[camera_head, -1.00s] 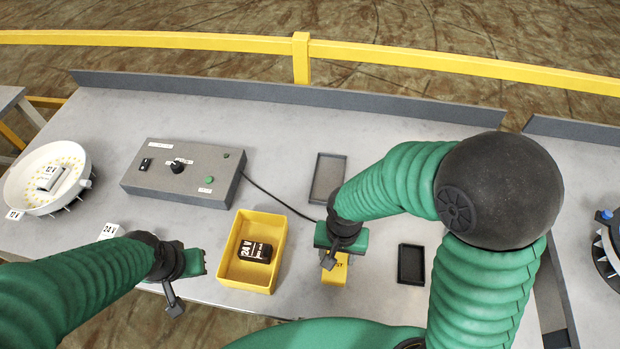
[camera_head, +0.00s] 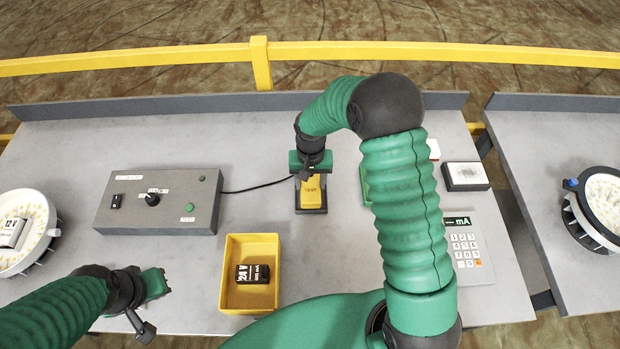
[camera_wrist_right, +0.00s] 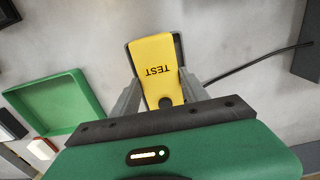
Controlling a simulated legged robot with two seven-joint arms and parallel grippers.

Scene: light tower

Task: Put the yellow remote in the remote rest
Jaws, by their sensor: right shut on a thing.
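The yellow remote (camera_head: 312,191), marked TEST, is between the fingers of my right gripper (camera_head: 310,176). In the right wrist view the remote (camera_wrist_right: 156,62) lies over a dark, shallow tray, the remote rest (camera_wrist_right: 129,50). The rest's rim shows around the remote's far end; the near end is hidden by my gripper. I cannot tell whether the remote touches the rest's floor. The rest also shows in the head view (camera_head: 311,211). My left gripper (camera_head: 160,285) is empty over the table's front left; its fingers are too small to read.
A grey control box (camera_head: 160,202) with a cable stands to the left. A yellow bin (camera_head: 229,293) holding a black 24 V block (camera_head: 252,273) is in front. A green tray (camera_wrist_right: 58,101), a keypad meter (camera_head: 467,250) and a white-topped box (camera_head: 465,176) are to the right.

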